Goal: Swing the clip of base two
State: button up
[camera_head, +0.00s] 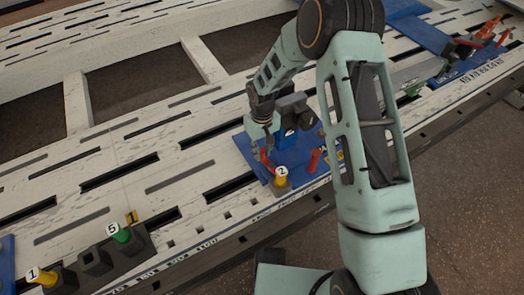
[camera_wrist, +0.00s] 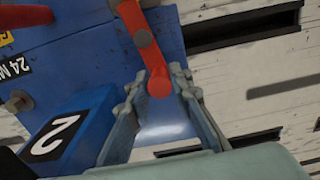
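Base two is a blue plate (camera_head: 251,154) on the bench, with a blue block (camera_wrist: 67,135) marked 2. A red clip (camera_wrist: 141,35) on this plate has a grey pivot and a rounded end; in the head view its red arm (camera_head: 265,158) shows below my gripper. My gripper (camera_wrist: 160,82) is low over the plate, with its fingertips on both sides of the clip's rounded end. They appear to touch it, with no clear gap. In the head view my gripper (camera_head: 264,138) partly hides the clip and the block.
A yellow-topped peg (camera_head: 282,178) marked 2 and another red piece (camera_head: 314,160) stand close to my gripper on the plate. Dark holders with a green peg (camera_head: 122,235) marked 5 and a yellow peg (camera_head: 42,277) marked 1 stand at front left. Another blue plate with red parts (camera_head: 478,50) lies at far right.

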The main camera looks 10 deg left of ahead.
jog(key=o, duration=0.3)
jog(key=shift+o, duration=0.2)
jog(key=shift+r, duration=0.1)
notch_tip(320, 180, up, 12)
dwell(0.5)
